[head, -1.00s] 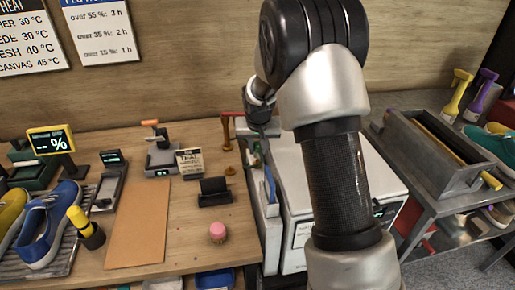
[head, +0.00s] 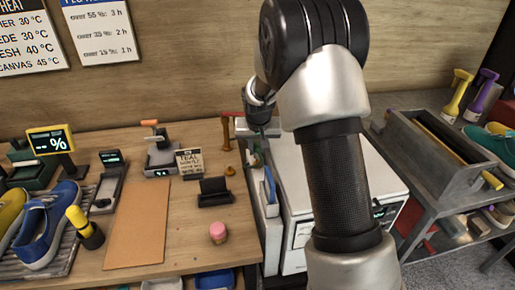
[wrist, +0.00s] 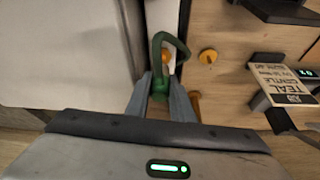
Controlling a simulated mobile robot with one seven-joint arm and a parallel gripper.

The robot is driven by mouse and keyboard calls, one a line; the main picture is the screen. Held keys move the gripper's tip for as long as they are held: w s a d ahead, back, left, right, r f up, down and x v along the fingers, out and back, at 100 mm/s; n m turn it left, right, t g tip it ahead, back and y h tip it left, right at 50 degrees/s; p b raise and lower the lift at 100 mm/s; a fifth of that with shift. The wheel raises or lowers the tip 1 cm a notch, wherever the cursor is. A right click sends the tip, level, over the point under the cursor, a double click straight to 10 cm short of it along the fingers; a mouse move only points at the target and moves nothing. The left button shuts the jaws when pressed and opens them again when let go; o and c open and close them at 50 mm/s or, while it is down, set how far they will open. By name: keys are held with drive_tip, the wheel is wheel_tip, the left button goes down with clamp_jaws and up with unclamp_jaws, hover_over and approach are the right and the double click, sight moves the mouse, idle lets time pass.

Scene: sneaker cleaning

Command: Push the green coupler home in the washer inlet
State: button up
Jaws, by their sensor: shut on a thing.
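The green coupler (wrist: 159,45), with a loop-shaped green body, shows in the wrist view between the two grey fingers of my gripper (wrist: 160,100). The fingers are closed on its lower end. An orange part shows through its loop; whether they touch I cannot tell. In the head view my gripper (head: 261,124) is small and partly hidden behind my own arm, at the left back corner of the white washer (head: 297,205). The washer's pale side also fills the left of the wrist view (wrist: 70,50). I cannot make out the inlet or how far the coupler sits in it.
A brown mat (head: 138,225) lies on the wooden bench. A grey trough (head: 440,160) stands right.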

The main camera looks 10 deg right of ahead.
sight(258, 152)
drive_tip(key=shift+f+b, duration=1.2)
drive_tip(key=shift+f, duration=0.45)
drive_tip(key=o, duration=1.1)
drive_tip(key=shift+d, duration=0.1)
